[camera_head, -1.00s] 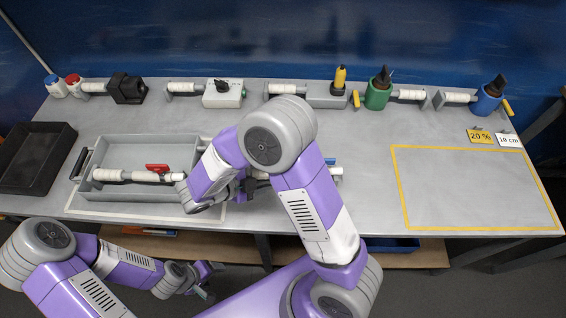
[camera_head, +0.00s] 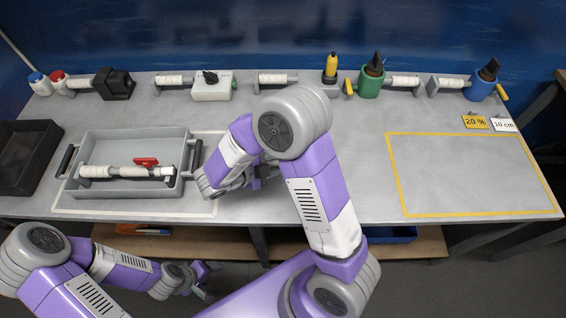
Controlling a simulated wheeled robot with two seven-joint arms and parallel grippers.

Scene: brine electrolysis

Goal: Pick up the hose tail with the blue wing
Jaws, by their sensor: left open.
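A white and grey hose tail (camera_head: 125,172) with a red wing (camera_head: 146,161) lies in the grey tray (camera_head: 135,192) on the left of the bench. No hose tail with a blue wing shows now; my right arm covers the bench where blue showed earlier. My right gripper (camera_head: 264,172) is over the bench to the right of the tray, partly hidden by its own arm; I cannot see whether it holds anything. My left gripper (camera_head: 208,282) is open, low in front of the bench edge, away from the tray.
A black bin (camera_head: 25,160) is left of the tray. Along the back stand bottles, a black block (camera_head: 114,83), a white box (camera_head: 211,86), a green holder (camera_head: 371,82) and a blue holder (camera_head: 482,87). The yellow-outlined area (camera_head: 470,175) at right is clear.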

